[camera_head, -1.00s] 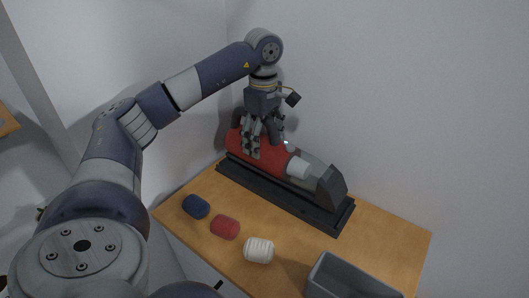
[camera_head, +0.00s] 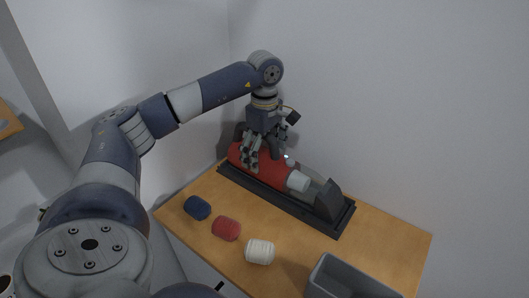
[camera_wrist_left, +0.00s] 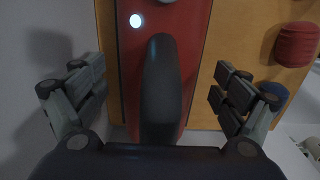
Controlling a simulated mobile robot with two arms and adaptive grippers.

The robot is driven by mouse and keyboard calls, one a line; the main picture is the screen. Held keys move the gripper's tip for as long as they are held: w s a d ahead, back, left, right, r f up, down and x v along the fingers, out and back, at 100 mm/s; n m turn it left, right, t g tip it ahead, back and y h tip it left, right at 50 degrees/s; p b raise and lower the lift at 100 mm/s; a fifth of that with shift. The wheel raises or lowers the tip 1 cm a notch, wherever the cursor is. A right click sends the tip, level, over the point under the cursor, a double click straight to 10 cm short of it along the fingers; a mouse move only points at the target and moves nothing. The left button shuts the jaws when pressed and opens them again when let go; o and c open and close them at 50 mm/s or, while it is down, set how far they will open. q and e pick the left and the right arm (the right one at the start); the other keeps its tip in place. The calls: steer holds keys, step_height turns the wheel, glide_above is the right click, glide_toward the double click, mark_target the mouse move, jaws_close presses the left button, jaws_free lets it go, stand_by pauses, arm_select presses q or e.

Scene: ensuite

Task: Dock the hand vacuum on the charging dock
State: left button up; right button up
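The hand vacuum (camera_head: 268,169) has a red body, a pale grey collar and a clear nose. It lies lengthwise along the long black charging dock (camera_head: 288,204), its nose towards the upright end block. Its underside is hidden, so I cannot tell how fully it is seated. My left gripper (camera_head: 262,158) is over the rear of the vacuum. In the left wrist view my left gripper (camera_wrist_left: 162,95) is open, its fingers spread either side of the black handle (camera_wrist_left: 161,90) with gaps on both sides. A white light shows on the red body. My right gripper is not in view.
The dock stands on a wooden top (camera_head: 385,235) close to the wall. In front lie a dark blue item (camera_head: 197,207), a red item (camera_head: 226,228) and a white ribbed item (camera_head: 259,251). A grey open bin (camera_head: 350,278) stands at the front right.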

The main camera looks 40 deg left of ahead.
arm_select(q)
steer(key=shift+r, duration=0.1)
step_height(320, 180, up, 7)
steer(key=shift+w+r+b, duration=0.1)
steer(key=shift+w+b, duration=0.05)
steer(key=shift+b, duration=0.15)
steer(key=shift+r+p, duration=0.9)
steer(key=shift+r, duration=1.5)
